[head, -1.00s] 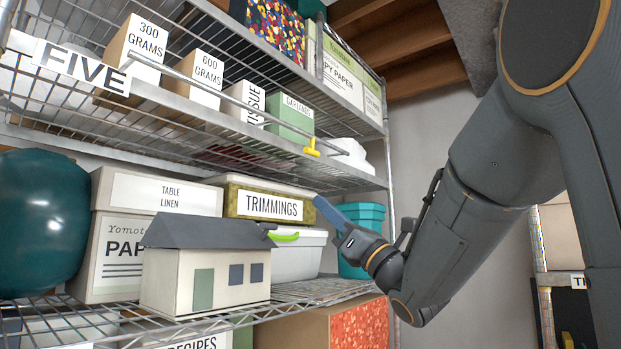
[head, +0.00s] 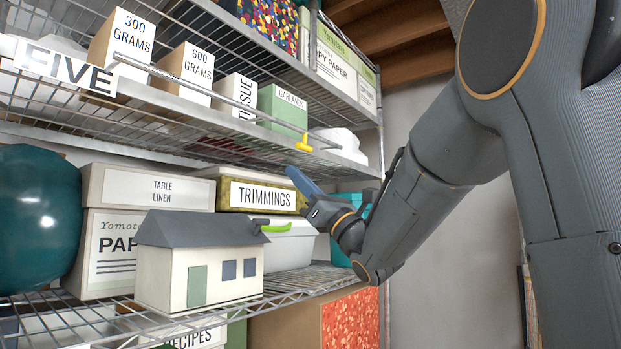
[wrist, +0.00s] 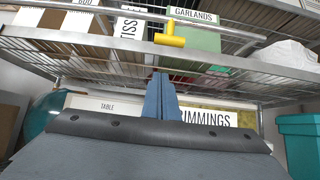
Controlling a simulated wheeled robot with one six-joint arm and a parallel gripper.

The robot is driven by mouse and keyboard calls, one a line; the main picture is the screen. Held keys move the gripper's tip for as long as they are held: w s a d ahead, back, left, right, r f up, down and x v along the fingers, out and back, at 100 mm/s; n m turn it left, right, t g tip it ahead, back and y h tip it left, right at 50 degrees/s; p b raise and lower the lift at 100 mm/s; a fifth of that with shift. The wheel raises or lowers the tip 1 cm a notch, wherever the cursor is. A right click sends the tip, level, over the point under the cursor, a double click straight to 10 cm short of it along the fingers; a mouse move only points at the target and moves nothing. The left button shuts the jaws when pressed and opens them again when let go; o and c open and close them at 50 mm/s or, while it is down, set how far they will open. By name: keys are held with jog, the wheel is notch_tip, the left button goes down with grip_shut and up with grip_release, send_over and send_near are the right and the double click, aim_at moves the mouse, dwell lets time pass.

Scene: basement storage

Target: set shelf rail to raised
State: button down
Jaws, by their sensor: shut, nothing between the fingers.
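The shelf rail (head: 215,97) is a thin grey bar running along the front of the upper wire shelf, in front of the boxes. A yellow tab (head: 304,144) sits near its right end; it also shows in the wrist view (wrist: 170,36), above my fingertips. My gripper (head: 290,170) has blue fingers and is shut and empty. In the head view its tips are just below the yellow tab and apart from it. In the wrist view the closed fingers (wrist: 160,84) point up toward the shelf edge below the tab.
Behind the rail stand a 300 grams box (head: 123,42), a 600 grams box (head: 186,72), a tissue box (head: 236,96) and a green garlands box (head: 283,108). Below are a trimmings box (head: 263,197), a model house (head: 198,260) and a teal ball (head: 38,222).

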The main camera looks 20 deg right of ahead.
jog(key=r+p, duration=0.1)
jog(key=s+r+p, duration=0.1)
jog(key=d+r+p, duration=0.1)
jog(key=shift+s+r, duration=0.2)
jog(key=shift+r, duration=0.05)
